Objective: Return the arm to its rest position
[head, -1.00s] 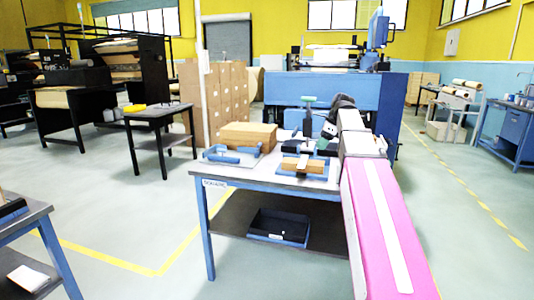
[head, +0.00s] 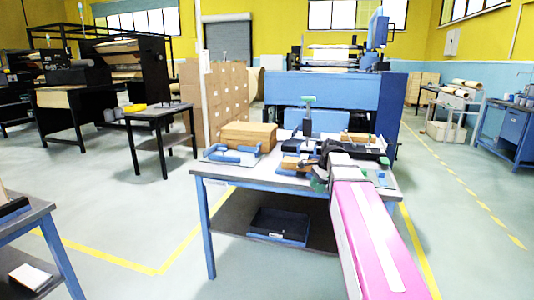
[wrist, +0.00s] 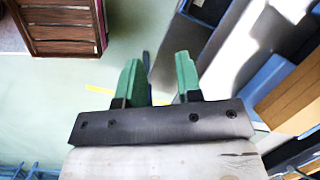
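My arm, with its pink link, reaches in from the lower right of the head view. My gripper shows there as a small green tip (head: 318,185) low at the front edge of the blue-legged table (head: 240,180). In the wrist view, the two green fingers of my gripper (wrist: 157,72) stand apart with floor seen between them. Nothing is between the fingers, so it is open and empty.
On the table are a brown cardboard stack (head: 248,136), a blue frame-like piece (head: 232,155) and a green-topped upright tool (head: 309,114). A black bin (head: 280,226) sits on the lower shelf. A small black table (head: 158,112) stands left. Floor between is clear.

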